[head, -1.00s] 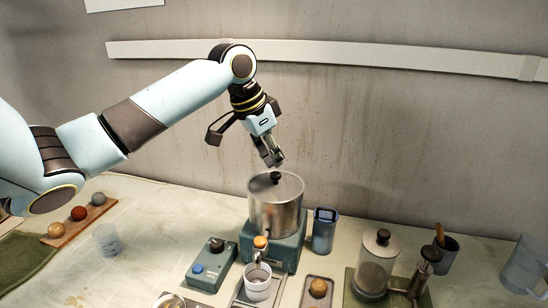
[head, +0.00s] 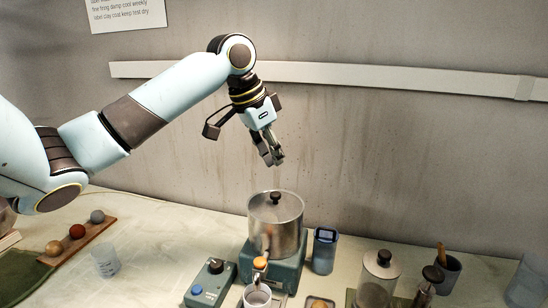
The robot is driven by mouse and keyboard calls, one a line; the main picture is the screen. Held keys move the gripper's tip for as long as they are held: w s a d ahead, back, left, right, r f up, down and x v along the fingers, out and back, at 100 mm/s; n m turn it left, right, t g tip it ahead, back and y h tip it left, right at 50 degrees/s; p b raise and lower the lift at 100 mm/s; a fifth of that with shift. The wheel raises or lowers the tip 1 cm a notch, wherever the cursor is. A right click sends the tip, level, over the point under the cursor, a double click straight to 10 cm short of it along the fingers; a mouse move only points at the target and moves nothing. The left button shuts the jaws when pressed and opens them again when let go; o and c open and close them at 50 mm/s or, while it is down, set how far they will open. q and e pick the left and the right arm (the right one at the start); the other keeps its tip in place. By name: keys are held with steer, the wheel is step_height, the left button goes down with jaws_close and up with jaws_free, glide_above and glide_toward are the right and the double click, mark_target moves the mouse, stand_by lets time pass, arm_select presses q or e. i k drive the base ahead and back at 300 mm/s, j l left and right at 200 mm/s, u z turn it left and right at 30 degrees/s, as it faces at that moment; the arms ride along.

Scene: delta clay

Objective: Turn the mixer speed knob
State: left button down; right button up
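A teal control box (head: 209,284) sits on the bench, with a dark knob (head: 215,266) on its upper part and a blue button (head: 196,290) below. Beside it on the right stands a metal pot (head: 275,226) with a black-knobbed lid on a teal base (head: 283,273). An orange-topped part (head: 260,263) is at the front of the base. My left gripper (head: 272,158) hangs in the air above the pot lid, apart from it and well above and right of the control box. It holds nothing visible; its finger gap is unclear. My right gripper is not in view.
A white cup (head: 257,297) stands before the pot, and a blue container (head: 325,250) stands right of it. A lidded jar (head: 378,280) and a dark cup (head: 447,273) are farther right. A clear cup (head: 105,261) and a wooden rack (head: 77,241) with balls are left.

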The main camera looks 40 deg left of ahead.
mark_target(216, 266)
steer(key=k, duration=1.5)
